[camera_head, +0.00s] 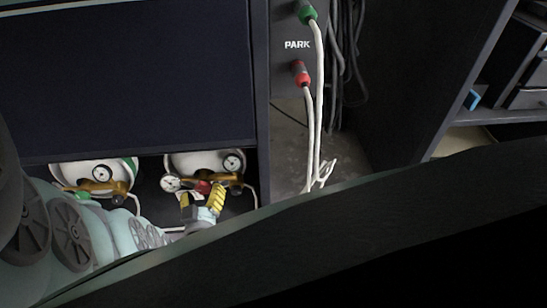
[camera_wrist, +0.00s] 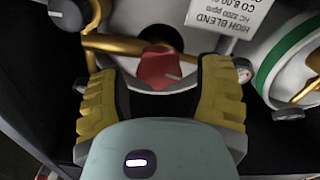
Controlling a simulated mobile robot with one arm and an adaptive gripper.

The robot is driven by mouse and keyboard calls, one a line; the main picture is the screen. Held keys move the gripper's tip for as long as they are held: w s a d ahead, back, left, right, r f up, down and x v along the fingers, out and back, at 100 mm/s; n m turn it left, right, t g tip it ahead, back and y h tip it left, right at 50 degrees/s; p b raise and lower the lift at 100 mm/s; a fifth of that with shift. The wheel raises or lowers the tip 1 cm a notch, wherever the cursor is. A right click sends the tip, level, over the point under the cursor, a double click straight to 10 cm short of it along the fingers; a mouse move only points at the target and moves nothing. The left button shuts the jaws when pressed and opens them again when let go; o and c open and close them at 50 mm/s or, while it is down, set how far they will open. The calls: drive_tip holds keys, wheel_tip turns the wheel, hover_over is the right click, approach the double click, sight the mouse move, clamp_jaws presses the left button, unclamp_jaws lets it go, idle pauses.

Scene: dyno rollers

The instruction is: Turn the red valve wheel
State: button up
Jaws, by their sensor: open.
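The red valve wheel (camera_wrist: 158,68) sits on the brass regulator of a white gas cylinder. In the head view the red wheel (camera_head: 203,187) shows just beyond my fingertips, partly hidden. My gripper (camera_head: 203,200) is open, its yellow ribbed fingers reaching toward the regulator. In the wrist view the fingers stand on the left and right of the red wheel with gaps on both sides. I see no contact with the wheel. The white cylinder (camera_head: 215,157) lies in the low bay under the dark cabinet, and a white label (camera_wrist: 224,18) hangs on it.
A second white cylinder (camera_head: 82,171) with a green knob (camera_head: 82,197) lies to the left. Round gauges (camera_head: 232,163) flank the red wheel's regulator. The cabinet (camera_head: 130,80) overhangs the bay. White cables (camera_head: 316,120) hang at the right, beside a grey post.

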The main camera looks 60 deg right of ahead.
sight(204, 190)
drive_tip(key=shift+b+x, duration=0.65)
drive_tip(key=shift+x, duration=1.25)
drive_tip(key=shift+o, duration=0.4)
drive_tip(key=shift+d, duration=0.1)
clamp_jaws()
